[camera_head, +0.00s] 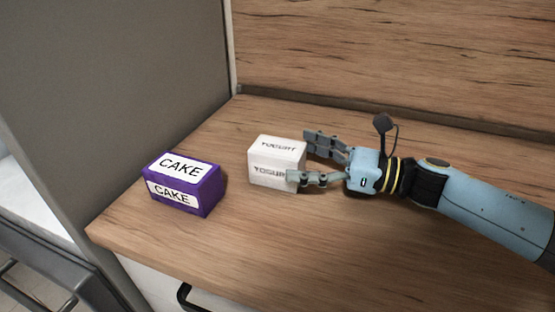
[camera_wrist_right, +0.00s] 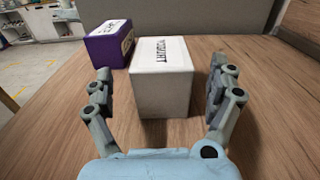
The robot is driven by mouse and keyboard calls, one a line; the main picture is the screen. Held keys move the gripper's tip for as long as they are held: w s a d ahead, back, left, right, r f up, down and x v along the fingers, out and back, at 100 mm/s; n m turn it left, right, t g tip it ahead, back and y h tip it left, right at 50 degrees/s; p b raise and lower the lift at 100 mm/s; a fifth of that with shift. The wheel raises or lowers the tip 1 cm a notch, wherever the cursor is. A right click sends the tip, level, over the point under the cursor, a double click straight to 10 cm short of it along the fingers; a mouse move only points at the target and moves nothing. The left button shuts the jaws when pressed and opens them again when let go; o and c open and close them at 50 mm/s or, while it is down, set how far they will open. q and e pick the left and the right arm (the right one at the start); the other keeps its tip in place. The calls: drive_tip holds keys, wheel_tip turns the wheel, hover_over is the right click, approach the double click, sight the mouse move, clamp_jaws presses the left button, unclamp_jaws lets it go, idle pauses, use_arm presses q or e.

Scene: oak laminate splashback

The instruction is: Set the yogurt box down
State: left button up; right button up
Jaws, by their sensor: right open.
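The white yogurt box (camera_head: 270,163) stands upright on the wooden counter in the head view, with its label facing up and forward. My right gripper (camera_head: 308,160) comes in from the right and is open, with one finger behind the box and one at its front right corner. In the right wrist view the yogurt box (camera_wrist_right: 162,80) stands on the counter between the spread fingers of the right gripper (camera_wrist_right: 160,92), with a gap on both sides. My left gripper is in neither view.
A purple cake box (camera_head: 184,184) stands on the counter (camera_head: 270,240) left of the yogurt box; it also shows in the wrist view (camera_wrist_right: 108,46). A grey panel (camera_head: 130,80) rises at the left. A drawer handle (camera_head: 190,298) is below the front edge. The counter front is clear.

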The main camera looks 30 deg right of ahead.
sight(277, 147)
drive_tip(key=p+x, duration=0.1)
drive_tip(key=x, duration=0.1)
drive_tip(key=r+p+x, duration=0.1)
drive_tip(key=x, duration=0.1)
drive_tip(key=shift+w, duration=0.3)
drive_tip(key=shift+w+a+f, duration=0.2)
drive_tip(key=shift+w+a, duration=0.1)
drive_tip(key=shift+a, duration=0.05)
drive_tip(key=shift+s, duration=0.1)
drive_tip(key=c, duration=1.6)
drive_tip(key=shift+r, duration=0.5)
drive_tip(key=shift+c, duration=0.3)
wheel_tip(277, 147, up, 4)
drive_tip(key=shift+s+f, duration=0.15)
drive_tip(key=shift+f, duration=0.1)
drive_tip(key=s+r, duration=0.6)
drive_tip(key=s, duration=0.5)
drive_tip(key=shift+r, duration=0.3)
